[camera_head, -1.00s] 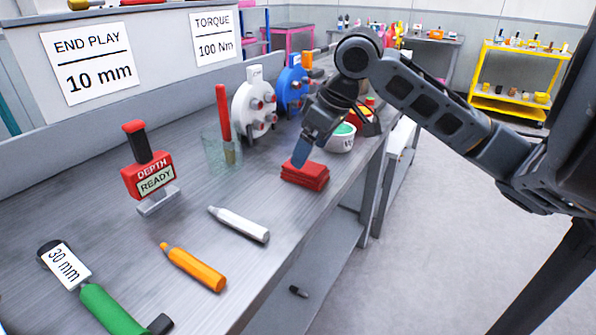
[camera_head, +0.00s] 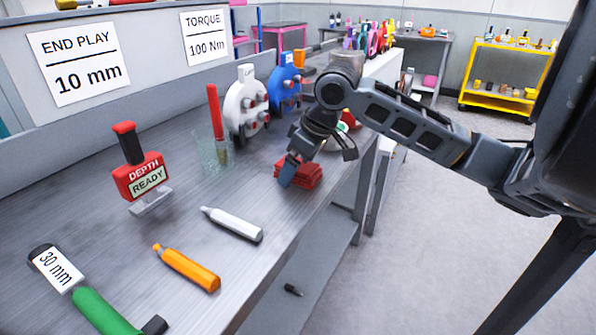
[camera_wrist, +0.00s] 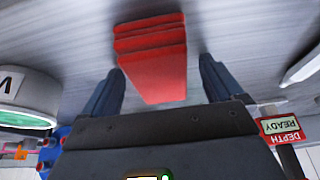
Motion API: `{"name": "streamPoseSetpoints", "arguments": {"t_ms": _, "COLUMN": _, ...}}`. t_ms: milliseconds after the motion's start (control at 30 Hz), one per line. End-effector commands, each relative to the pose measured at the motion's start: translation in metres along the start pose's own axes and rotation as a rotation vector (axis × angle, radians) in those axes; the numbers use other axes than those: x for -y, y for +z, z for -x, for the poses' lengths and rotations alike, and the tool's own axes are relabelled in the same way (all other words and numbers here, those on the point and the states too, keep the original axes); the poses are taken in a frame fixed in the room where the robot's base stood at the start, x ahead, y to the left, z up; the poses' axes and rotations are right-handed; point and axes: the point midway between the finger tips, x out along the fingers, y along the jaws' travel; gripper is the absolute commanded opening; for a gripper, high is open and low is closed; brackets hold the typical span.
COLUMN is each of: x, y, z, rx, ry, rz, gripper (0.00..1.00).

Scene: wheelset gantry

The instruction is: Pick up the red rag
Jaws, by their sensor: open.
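The red rag (camera_head: 309,175) is a folded, layered stack lying on the grey bench near its front edge. In the wrist view the red rag (camera_wrist: 152,58) lies between my two fingers, with a gap on each side. My gripper (camera_head: 287,172) is at the rag, and its blue-grey finger covers part of the rag's left side in the head view. My gripper (camera_wrist: 158,85) is open, with one dark finger on either side of the rag and nothing held.
A red depth gauge (camera_head: 140,175), a glass beaker (camera_head: 214,152), white (camera_head: 249,98) and blue (camera_head: 285,85) discs, a white marker (camera_head: 232,223) and an orange marker (camera_head: 187,267) stand or lie on the bench.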

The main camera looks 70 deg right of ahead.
Motion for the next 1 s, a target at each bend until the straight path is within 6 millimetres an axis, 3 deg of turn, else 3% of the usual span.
{"name": "streamPoseSetpoints", "arguments": {"t_ms": 100, "x": 0.0001, "y": 0.0006, "z": -0.0014, "rx": 0.0, "ry": 0.0, "rz": 0.0, "gripper": 0.93}}
{"name": "streamPoseSetpoints", "arguments": {"t_ms": 667, "x": 0.0001, "y": 0.0004, "z": -0.0009, "rx": 0.0, "ry": 0.0, "rz": 0.0, "gripper": 0.39}}
{"name": "streamPoseSetpoints", "arguments": {"t_ms": 1000, "x": 0.0, "y": -0.0002, "z": 0.0005, "rx": 0.0, "ry": 0.0, "rz": 0.0, "gripper": 0.38}}
